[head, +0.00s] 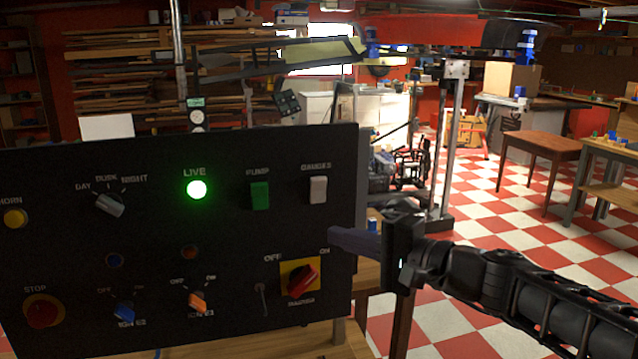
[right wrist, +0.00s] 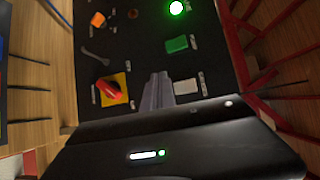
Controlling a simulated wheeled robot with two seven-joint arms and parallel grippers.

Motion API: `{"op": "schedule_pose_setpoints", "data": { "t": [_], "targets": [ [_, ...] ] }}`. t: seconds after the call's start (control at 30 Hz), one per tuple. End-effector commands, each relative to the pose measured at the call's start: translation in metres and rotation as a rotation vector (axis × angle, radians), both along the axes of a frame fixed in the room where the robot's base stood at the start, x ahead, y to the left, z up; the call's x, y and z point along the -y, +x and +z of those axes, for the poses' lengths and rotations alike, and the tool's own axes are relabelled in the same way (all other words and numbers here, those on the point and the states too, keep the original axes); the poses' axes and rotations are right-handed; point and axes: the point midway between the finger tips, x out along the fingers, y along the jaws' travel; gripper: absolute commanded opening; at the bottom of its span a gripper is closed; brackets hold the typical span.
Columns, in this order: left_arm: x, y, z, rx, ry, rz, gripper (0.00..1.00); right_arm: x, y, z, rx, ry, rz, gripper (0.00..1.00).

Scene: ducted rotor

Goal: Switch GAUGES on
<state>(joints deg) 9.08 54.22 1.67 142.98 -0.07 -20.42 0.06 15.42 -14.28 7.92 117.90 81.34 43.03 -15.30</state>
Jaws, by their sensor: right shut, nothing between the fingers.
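The GAUGES switch (head: 318,189) is a white rocker at the upper right of the black panel (head: 150,240), under its label. I cannot tell which way it is tipped. My right gripper (head: 335,237) is shut and empty, its fingers pointing left, below and slightly right of the switch, at the panel's right edge. In the right wrist view the closed fingers (right wrist: 158,84) lie beside the white switch (right wrist: 186,87), between it and the red knob (right wrist: 109,89); I see no contact. My left gripper is not in view.
The green PUMP rocker (head: 259,195) is left of GAUGES, and the LIVE lamp (head: 197,189) glows green. The red knob on a yellow plate (head: 300,279) is below, close to the fingers. A toggle lever (head: 262,298) and a red STOP button (head: 43,312) are also on the panel.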

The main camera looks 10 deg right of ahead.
Motion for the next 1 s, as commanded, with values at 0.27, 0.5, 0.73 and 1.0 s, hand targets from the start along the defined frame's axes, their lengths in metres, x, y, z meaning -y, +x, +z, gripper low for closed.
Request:
{"op": "schedule_pose_setpoints", "data": {
  "t": [0.27, 0.5, 0.73, 1.0],
  "targets": [
    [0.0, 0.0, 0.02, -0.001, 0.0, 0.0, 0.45, -0.002, 0.021, 0.014, -0.001, 0.0, 0.001, 0.0],
    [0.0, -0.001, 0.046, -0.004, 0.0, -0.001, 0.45, -0.003, 0.05, 0.028, -0.003, 0.001, 0.0, 0.0],
    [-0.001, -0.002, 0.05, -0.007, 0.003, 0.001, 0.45, -0.005, 0.071, 0.034, -0.001, 0.0, 0.001, 0.0],
    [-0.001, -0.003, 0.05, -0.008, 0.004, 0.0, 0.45, -0.005, 0.078, 0.036, 0.0, -0.001, -0.001, 0.0]
  ]
}}
